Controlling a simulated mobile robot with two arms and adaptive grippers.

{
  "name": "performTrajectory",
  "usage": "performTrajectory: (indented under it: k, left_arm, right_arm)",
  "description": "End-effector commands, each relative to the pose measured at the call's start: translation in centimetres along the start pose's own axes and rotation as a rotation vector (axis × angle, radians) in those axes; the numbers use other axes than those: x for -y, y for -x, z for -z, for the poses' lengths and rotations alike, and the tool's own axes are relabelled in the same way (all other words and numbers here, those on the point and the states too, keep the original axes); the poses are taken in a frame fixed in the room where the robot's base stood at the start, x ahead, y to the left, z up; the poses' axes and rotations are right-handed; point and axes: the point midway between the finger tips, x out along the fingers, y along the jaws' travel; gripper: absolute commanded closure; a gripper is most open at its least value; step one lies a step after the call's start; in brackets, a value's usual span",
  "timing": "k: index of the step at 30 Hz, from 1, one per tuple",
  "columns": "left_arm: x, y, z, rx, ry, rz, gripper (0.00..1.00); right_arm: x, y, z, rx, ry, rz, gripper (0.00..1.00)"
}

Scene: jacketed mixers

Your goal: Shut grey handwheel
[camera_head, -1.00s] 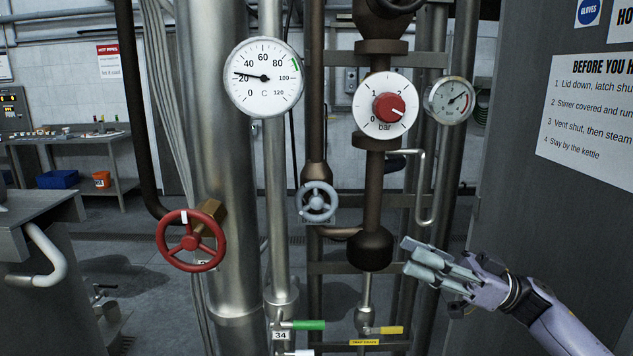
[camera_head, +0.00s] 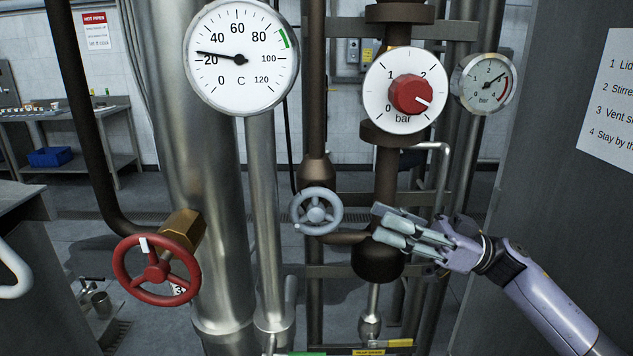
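The grey handwheel (camera_head: 317,211) is a small spoked wheel on a brown vertical pipe, at the middle of the head view. My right gripper (camera_head: 388,225) is to the right of the wheel, its fingers pointing left towards it. A gap shows between fingertips and wheel, and nothing is seen in the fingers. The fingers lie close together in the picture; from this side I cannot tell whether they are open or shut. My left gripper is not in view.
A larger red handwheel (camera_head: 156,270) is at the lower left. A temperature gauge (camera_head: 241,60), a red pressure knob (camera_head: 411,95) and a small pressure gauge (camera_head: 484,83) are above. A bent metal handle (camera_head: 443,170) and a grey panel (camera_head: 560,190) are at the right.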

Motion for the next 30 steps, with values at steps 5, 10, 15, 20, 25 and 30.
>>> performTrajectory:
  k: [5,10,15,20,25,30]
  left_arm:
    - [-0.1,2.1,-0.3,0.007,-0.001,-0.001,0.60]
    - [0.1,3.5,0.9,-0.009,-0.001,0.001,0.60]
    - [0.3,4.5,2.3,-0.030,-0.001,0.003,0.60]
    - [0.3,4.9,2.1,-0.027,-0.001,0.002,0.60]
    - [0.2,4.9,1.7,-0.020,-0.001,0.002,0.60]
    - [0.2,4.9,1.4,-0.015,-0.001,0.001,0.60]
  right_arm:
    - [0.1,-4.4,0.5,-0.003,-0.001,0.004,0.67]
    - [0.1,-8.0,0.4,-0.003,-0.003,0.004,0.67]
    - [0.0,-10.7,0.3,-0.002,-0.002,0.001,0.67]
    - [0.0,-12.1,0.1,-0.001,-0.002,0.000,0.67]
    - [0.0,-12.4,0.0,0.000,-0.001,-0.001,0.67]
    - [0.0,-12.4,0.0,0.000,-0.001,-0.001,0.67]
